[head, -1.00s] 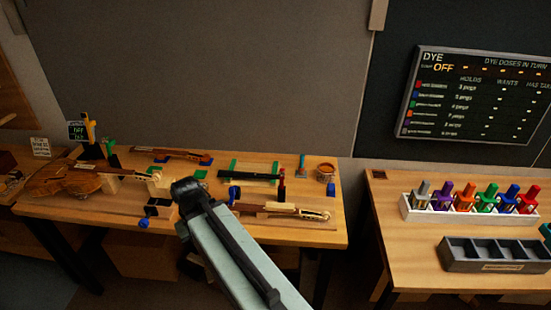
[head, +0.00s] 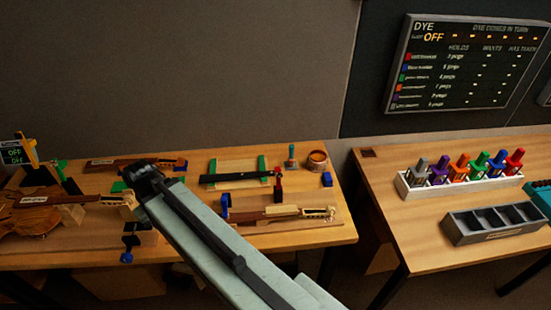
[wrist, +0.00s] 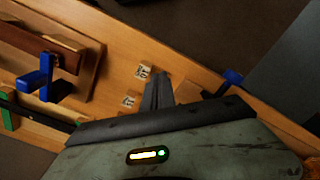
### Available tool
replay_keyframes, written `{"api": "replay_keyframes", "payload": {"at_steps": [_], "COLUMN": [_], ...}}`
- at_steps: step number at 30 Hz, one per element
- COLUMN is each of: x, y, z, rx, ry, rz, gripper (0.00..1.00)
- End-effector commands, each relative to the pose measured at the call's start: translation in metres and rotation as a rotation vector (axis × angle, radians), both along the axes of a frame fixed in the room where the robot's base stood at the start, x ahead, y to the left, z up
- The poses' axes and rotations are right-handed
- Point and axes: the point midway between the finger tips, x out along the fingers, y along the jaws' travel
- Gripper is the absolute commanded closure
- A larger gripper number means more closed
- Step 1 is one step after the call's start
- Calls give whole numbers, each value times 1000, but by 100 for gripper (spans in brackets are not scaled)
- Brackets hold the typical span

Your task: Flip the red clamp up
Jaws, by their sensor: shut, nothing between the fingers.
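A small upright red part, which looks like the red clamp (head: 278,190), stands at the right end of a black bar (head: 235,177) on the left bench in the head view.
Blue clamps stand nearby in the wrist view, one on the left (wrist: 46,78) and one on the right (wrist: 233,77). A violin neck (head: 285,213) lies in front of the red clamp. A violin body (head: 30,215) is at the left. A round pot (head: 317,160) stands behind right.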

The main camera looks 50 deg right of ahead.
Motion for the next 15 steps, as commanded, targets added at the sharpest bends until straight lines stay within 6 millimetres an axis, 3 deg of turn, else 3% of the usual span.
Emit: {"api": "replay_keyframes", "payload": {"at_steps": [3, 5, 8, 11, 15], "x": [2, 3, 2, -12, -53], "y": [-15, -45, -111, -193, -301], "z": [12, 28, 67, 110, 162], "rx": [9, 24, 64, 110, 140], "ry": [1, 1, -11, -51, -138], "rz": [22, 44, 160, 318, 541], "gripper": [100, 100, 100, 100, 100]}}
